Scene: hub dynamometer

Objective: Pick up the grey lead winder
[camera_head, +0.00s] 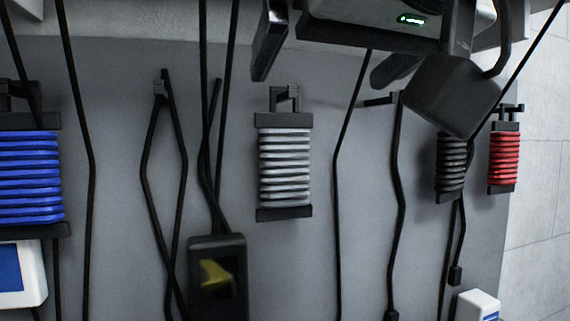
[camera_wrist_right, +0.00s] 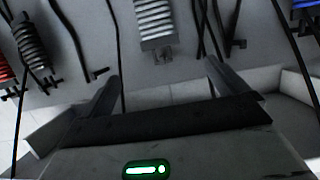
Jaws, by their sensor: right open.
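The grey lead winder (camera_head: 285,168), a ribbed grey coil between black end plates with a bracket on top, hangs upright on the grey panel. It also shows at the top of the right wrist view (camera_wrist_right: 154,18), partly cut off by the frame edge. My right gripper (camera_head: 317,80) is open and empty, with its fingers spread above the winder and apart from it. In the right wrist view the open fingers (camera_wrist_right: 161,72) point toward the panel, with the winder beyond the gap between them. My left gripper is not in view.
A blue winder (camera_head: 28,178) hangs at left; a black winder (camera_head: 451,165) and a red winder (camera_head: 504,158) hang at right. Several black cables hang between them. A black device with a yellow screen (camera_head: 218,275) hangs below left. Bare grey panel (camera_head: 285,270) lies below the grey winder.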

